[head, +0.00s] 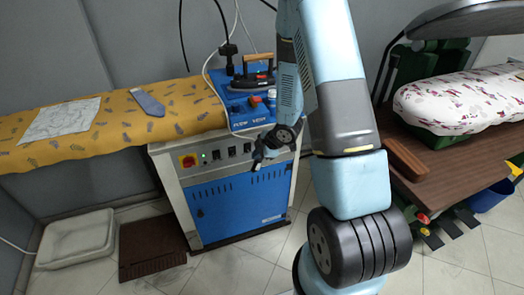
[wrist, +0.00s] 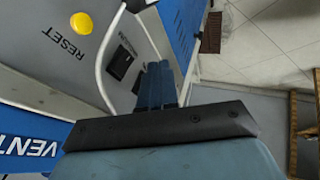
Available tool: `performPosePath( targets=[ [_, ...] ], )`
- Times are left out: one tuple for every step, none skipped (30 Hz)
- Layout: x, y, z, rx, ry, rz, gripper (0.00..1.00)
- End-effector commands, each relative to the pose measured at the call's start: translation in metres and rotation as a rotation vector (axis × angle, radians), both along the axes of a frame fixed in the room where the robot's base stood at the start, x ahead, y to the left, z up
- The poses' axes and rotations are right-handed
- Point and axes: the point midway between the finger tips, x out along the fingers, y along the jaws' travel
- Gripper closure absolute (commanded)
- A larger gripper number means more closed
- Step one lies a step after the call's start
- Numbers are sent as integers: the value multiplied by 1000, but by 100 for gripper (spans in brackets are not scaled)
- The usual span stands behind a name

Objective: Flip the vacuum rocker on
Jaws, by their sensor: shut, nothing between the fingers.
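The control panel (head: 195,172) is the grey top strip of a steel cabinet with a blue door. It carries a red knob on a yellow plate (head: 188,161), a green light and several dark rockers (head: 231,151). In the wrist view a black rocker (wrist: 121,63) sits in the grey panel beside small blurred lettering; its on or off position cannot be told. My gripper (head: 259,160) is shut and empty in front of the panel's right part. Its blue fingertips (wrist: 163,75) lie close to that rocker; contact cannot be told.
A yellow RESET button (wrist: 81,23) and a pale curved cable or bar (wrist: 103,70) are near the fingers. A yellow-covered ironing board (head: 110,125), an iron (head: 252,77) and a blue unit (head: 248,110) stand above the cabinet. A brown table (head: 445,170) is at right.

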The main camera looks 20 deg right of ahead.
Motion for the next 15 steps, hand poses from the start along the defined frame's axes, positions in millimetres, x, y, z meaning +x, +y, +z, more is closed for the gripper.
performPosePath(
  targets=[
    [2,4,-7,1,3,2,100],
    [4,5,-10,0,3,1,100],
    [6,7,-15,0,3,1,100],
    [9,9,-18,0,2,1,100],
    [15,8,-16,-1,-2,1,100],
    [21,8,-16,-1,-2,1,100],
    [26,9,-17,0,-2,0,100],
    [29,9,-17,0,-1,0,100],
    [33,9,-18,-1,-1,2,100],
    [36,9,-18,0,-1,0,100],
    [38,9,-18,0,-1,0,100],
    [41,9,-19,0,0,1,100],
    [43,10,-19,0,0,1,100],
    [44,10,-19,0,0,1,100],
    [45,10,-19,0,0,1,100]
  ],
)
